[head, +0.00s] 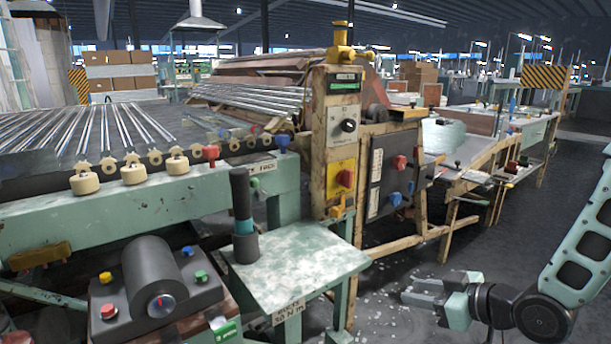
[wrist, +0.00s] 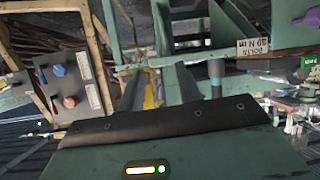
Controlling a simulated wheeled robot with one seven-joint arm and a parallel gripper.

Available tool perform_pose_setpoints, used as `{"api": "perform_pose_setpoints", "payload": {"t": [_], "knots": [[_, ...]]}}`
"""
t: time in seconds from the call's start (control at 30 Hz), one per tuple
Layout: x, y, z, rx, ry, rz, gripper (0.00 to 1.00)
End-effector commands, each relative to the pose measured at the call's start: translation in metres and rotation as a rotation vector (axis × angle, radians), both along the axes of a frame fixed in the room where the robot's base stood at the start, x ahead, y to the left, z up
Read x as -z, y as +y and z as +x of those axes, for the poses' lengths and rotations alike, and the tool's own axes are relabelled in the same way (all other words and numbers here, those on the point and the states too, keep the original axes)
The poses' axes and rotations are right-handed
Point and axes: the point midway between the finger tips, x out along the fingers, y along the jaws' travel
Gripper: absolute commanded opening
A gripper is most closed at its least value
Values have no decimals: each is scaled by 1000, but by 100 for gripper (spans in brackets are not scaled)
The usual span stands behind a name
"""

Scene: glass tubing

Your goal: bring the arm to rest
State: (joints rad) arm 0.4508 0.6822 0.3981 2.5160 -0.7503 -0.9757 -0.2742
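My gripper (head: 406,290) is at the lower right of the head view, over the floor and to the right of the small green table. Its fingers point left and hold nothing. In the wrist view my gripper (wrist: 158,85) shows two fingers with a clear gap between them. My arm bends in from the right edge of the head view.
A small green table (head: 330,262) carries a dark upright cylinder (head: 243,215) with a teal band. Behind stand a wooden control post (head: 335,140) and a dark switch panel (head: 393,168). Glass tubes (head: 90,130) lie on the left bench. Floor (head: 470,240) around my gripper looks open.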

Motion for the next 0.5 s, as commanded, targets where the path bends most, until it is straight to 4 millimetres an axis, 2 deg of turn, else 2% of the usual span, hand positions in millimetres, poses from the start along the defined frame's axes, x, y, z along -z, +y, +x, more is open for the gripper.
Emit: {"api": "perform_pose_setpoints", "payload": {"t": [0.17, 0.27, 0.37, 0.5], "knots": [[1, 27, -16, -24, 152, -182, 35], [-4, 42, -38, -16, 270, -304, 35], [-14, 55, -68, 10, 393, -409, 35], [-33, 69, -121, 48, 556, -515, 35]]}}
